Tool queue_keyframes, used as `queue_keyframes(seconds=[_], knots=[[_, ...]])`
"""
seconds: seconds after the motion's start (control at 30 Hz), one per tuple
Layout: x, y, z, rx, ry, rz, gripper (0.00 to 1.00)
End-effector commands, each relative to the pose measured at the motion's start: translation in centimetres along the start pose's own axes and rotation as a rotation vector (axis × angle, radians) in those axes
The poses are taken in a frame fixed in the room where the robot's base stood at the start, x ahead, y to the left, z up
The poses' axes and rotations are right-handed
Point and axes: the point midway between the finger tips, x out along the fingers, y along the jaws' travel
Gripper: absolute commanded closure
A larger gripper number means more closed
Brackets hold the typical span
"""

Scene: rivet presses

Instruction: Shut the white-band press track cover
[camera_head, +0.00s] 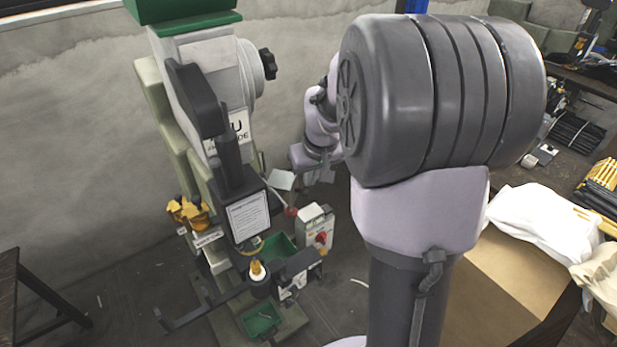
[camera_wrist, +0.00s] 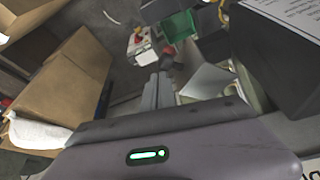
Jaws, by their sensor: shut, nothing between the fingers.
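The press (camera_head: 215,85) stands left of centre in the head view, with a green top, a pale grey body and a dark ram box bearing a white notice. I cannot clearly make out a white band. A pale flat plate (camera_head: 282,179), perhaps the track cover, sticks out at a tilt beside the ram box; it also shows in the wrist view (camera_wrist: 208,82). My gripper (camera_wrist: 158,78) is shut and empty, just left of this plate in the wrist view. I cannot tell whether they touch. My arm hides part of the head view's middle.
A red-knobbed control box (camera_head: 317,228) and a green bin (camera_head: 278,247) stand low by the press. A red-ball lever (camera_head: 291,211) is close to the plate. Yellow-brown parts (camera_head: 188,213) sit at the press's left. A cardboard box (camera_wrist: 62,90) is left in the wrist view.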

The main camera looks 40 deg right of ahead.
Motion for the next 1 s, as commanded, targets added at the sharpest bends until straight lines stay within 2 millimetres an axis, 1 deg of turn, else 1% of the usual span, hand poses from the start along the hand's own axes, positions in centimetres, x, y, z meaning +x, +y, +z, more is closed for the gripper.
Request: queue_keyframes(seconds=[0.2, 0.5, 0.8, 1.0], knots=[[-0.3, -1.5, 1.4, -0.003, 0.001, 0.0, 1.0], [-0.8, -3.7, 2.6, -0.003, 0.0, -0.001, 1.0], [-1.1, -5.4, 3.1, -0.003, 0.0, -0.001, 1.0], [-1.1, -6.1, 3.2, -0.002, -0.001, -0.001, 1.0]])
